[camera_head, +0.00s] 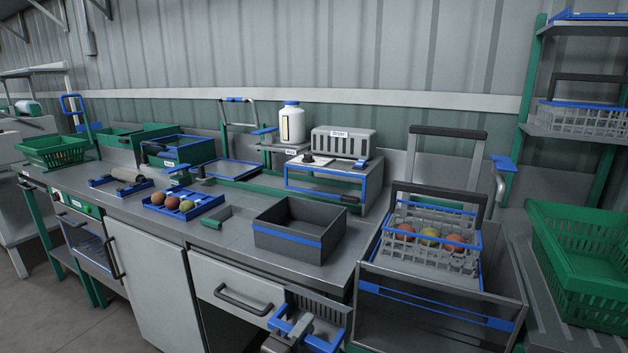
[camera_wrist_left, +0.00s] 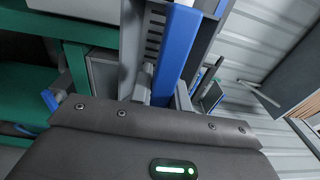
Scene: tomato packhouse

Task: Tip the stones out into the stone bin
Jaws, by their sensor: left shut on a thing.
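My left gripper (camera_head: 298,328) is low at the front edge of the counter, shut on a dark slotted container (camera_head: 325,309) with a blue rim. In the left wrist view my left gripper (camera_wrist_left: 165,95) has its fingers on either side of the blue rim (camera_wrist_left: 176,55) of this slotted container. The container's inside is mostly hidden, and I see no stones. A dark grey open box (camera_head: 287,246) with a blue band stands on the counter behind the gripper; its visible inside looks empty. I read no label naming a stone bin. My right gripper is not in view.
A blue tray (camera_head: 205,207) of round fruit lies left of the dark box. A wire basket (camera_head: 435,258) of fruit sits in a large grey bin (camera_head: 430,320) at right. A white jar (camera_head: 291,123) and a grey device (camera_head: 343,142) stand behind. A green crate (camera_head: 580,275) is far right.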

